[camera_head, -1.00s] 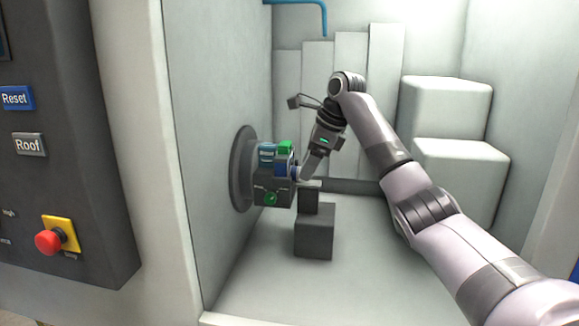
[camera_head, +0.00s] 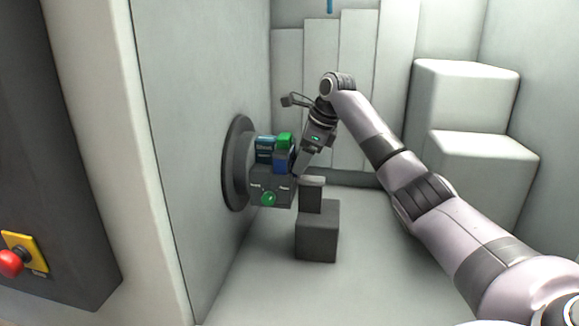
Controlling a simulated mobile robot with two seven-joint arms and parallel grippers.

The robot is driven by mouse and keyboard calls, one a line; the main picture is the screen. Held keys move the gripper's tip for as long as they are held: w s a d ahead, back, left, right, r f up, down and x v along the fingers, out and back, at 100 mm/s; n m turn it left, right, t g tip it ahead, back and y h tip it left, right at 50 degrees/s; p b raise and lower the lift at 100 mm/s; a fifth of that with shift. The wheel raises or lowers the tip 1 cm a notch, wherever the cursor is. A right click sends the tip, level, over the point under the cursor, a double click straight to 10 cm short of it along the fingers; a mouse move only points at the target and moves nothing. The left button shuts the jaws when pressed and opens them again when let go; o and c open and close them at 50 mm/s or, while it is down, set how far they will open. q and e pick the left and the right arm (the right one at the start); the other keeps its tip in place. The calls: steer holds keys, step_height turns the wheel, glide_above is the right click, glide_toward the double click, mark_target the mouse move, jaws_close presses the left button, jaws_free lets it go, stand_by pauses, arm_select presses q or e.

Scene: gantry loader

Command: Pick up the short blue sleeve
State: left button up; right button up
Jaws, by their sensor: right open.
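A round dark disc (camera_head: 236,163) is fixed to the left inner wall, with a cluster of small parts in front of it. In the cluster are a blue piece (camera_head: 281,162), a green block (camera_head: 285,138) and a teal labelled part (camera_head: 265,149). The blue piece may be the short blue sleeve; its shape is too small to tell. My right gripper (camera_head: 299,168) points down and left, close to the right side of the blue piece. It is open; its fingertips are partly hidden, and I cannot tell whether they touch anything. My left gripper is not in view.
A dark block with a green knob (camera_head: 268,199) sits below the blue piece. A grey stepped pedestal (camera_head: 317,230) stands on the floor close by. White stepped blocks (camera_head: 466,100) fill the back right. A red button (camera_head: 12,263) is on the panel outside, left.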

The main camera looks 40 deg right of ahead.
steer(key=shift+x, duration=1.45)
steer(key=shift+r, duration=0.1)
steer(key=c, duration=1)
steer(key=shift+r, duration=0.1)
steer(key=shift+r, duration=0.2)
steer(key=s+d+b, duration=0.5)
steer(key=s+d, duration=0.8)
steer(key=s, duration=0.3)
steer(key=shift+r, duration=0.2)
